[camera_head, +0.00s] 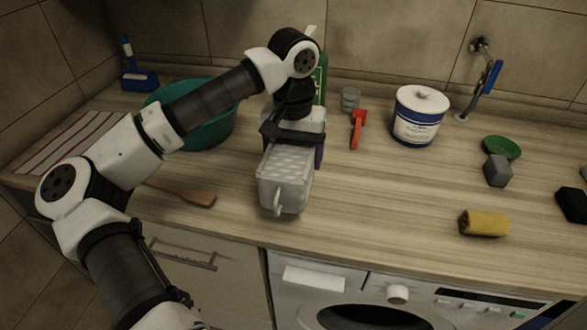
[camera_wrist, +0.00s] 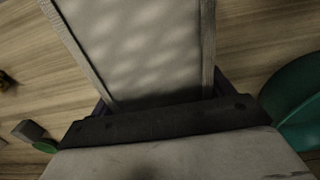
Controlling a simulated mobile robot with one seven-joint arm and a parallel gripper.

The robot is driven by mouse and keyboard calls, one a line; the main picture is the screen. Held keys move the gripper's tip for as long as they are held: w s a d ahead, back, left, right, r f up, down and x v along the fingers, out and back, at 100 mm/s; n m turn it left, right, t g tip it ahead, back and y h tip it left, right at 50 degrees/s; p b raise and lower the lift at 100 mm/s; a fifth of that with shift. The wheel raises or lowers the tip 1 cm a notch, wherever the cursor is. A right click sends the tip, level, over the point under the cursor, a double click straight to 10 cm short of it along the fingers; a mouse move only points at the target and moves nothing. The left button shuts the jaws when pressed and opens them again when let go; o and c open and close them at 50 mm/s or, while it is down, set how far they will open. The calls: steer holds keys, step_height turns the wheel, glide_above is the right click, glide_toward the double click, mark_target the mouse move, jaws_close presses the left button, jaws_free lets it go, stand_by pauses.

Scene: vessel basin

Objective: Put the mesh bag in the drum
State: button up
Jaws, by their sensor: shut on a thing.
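The mesh bag (camera_head: 284,182) is a pale grey, box-like pouch with a light loop at its lower end, above the counter near its front edge. My gripper (camera_head: 292,140) is shut on its upper end. In the wrist view the bag (camera_wrist: 140,45) spreads out from the dark gripper (camera_wrist: 165,118) and its fingertips are hidden. I cannot tell whether the bag touches the counter. The drum (camera_head: 365,318) shows as a dark round opening in the white washing machine (camera_head: 420,292) below the counter, cut off by the picture's lower edge.
A teal basin (camera_head: 215,130) stands behind my arm, and a wooden spoon (camera_head: 188,193) lies left of the bag. A green bottle (camera_head: 320,80), red tool (camera_head: 358,128) and white-blue tub (camera_head: 419,115) stand behind. A yellow roll (camera_head: 484,223) lies right. Counter between is clear.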

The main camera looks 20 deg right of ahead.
steer(key=shift+f+p, duration=0.6)
steer(key=shift+f, duration=2.25)
steer(key=shift+f, duration=0.15)
steer(key=o, duration=1)
steer(key=shift+o, duration=0.2)
